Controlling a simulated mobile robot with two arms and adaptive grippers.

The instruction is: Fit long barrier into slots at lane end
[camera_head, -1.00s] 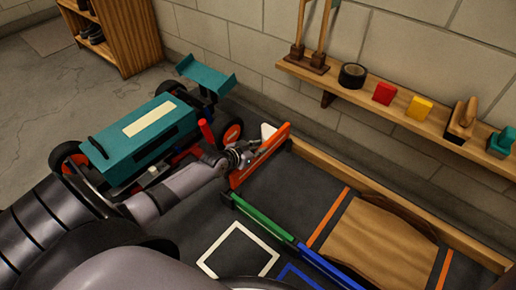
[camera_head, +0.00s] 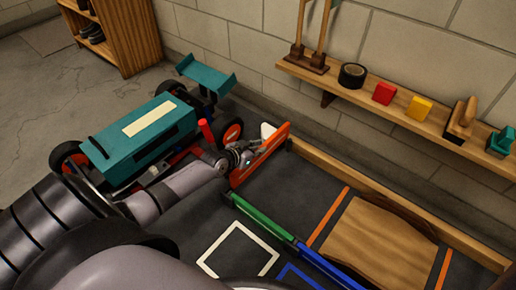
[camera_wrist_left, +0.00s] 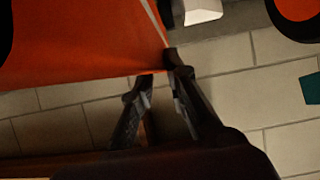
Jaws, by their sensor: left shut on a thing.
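The long orange barrier (camera_head: 270,147) stands on edge across the left end of the lane, between the wooden side rail and the green rail. My left gripper (camera_head: 247,156) is shut on it from the side nearest the racecar. In the left wrist view the orange panel (camera_wrist_left: 75,45) fills the upper left, and the two fingers (camera_wrist_left: 158,88) meet at its edge. The slots are hidden, so I cannot tell whether the barrier's ends sit in them. My right gripper is not in view.
A teal racecar (camera_head: 140,140) stands close beside my left arm. The lane holds a wooden ramp (camera_head: 370,245), with a wooden rail (camera_head: 345,182) behind and a green rail (camera_head: 262,217) in front. A wall shelf (camera_head: 345,92) with several items is above.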

